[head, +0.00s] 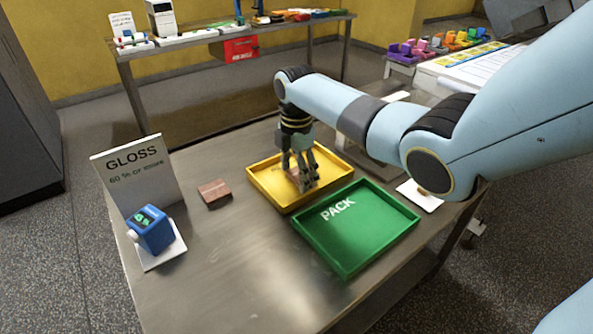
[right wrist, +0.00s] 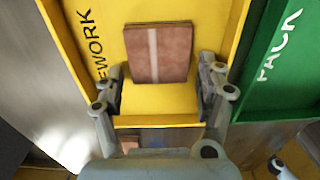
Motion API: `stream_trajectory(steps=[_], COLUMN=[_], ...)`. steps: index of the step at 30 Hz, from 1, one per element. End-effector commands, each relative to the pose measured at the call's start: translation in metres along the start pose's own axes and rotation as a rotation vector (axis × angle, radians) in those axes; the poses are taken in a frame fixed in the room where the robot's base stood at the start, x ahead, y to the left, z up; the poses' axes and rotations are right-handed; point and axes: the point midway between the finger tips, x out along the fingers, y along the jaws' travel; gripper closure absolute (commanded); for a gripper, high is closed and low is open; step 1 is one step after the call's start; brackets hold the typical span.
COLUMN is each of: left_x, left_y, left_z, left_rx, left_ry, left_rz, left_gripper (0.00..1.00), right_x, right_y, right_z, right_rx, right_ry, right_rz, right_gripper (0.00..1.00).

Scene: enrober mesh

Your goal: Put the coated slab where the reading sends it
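A brown slab with a pale stripe (right wrist: 158,52) lies in the yellow tray (head: 253,178), whose lettering ends in "EWORK" in the right wrist view. My right gripper (head: 300,178) is low over this tray. Its fingers (right wrist: 160,90) are apart on either side of the slab, with small gaps showing. A second brown slab (head: 214,192) lies on the table left of the yellow tray. The green tray marked PACK (head: 345,262) is empty. A blue meter (head: 151,229) has green digits too small to read surely. The card behind it (head: 137,172) says GLOSS, 60 % or more. My left gripper is out of view.
The metal table (head: 225,275) is clear in front of the trays. A white piece (head: 420,195) lies right of the green tray. A back bench (head: 210,48) holds several items, with a red box (head: 235,48) below its top.

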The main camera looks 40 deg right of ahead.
Motion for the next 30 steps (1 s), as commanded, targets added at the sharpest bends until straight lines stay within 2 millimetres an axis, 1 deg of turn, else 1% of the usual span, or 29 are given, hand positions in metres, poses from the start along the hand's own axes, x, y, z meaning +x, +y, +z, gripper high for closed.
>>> stream_trajectory(steps=[8,12,14,24,27,30], left_x=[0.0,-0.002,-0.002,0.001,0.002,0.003], left_y=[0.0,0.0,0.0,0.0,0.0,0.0], left_z=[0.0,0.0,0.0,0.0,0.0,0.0], left_rx=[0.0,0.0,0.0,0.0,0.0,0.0], left_ry=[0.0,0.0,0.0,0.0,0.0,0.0], left_rz=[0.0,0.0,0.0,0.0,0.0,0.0], left_gripper=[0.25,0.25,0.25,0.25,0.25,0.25], right_x=[-0.001,-0.01,-0.019,-0.092,-0.108,-0.118], right_y=[0.0,0.001,0.001,0.001,0.001,0.001], right_z=[0.0,0.0,0.001,0.0,0.001,0.0], right_rx=[0.0,0.0,0.0,-0.001,0.001,0.001], right_ry=[0.0,-0.001,-0.001,0.0,-0.001,0.0], right_rz=[0.0,0.002,0.004,0.004,0.003,0.002], right_gripper=[0.21,0.21,0.21,0.21,0.21,0.21])
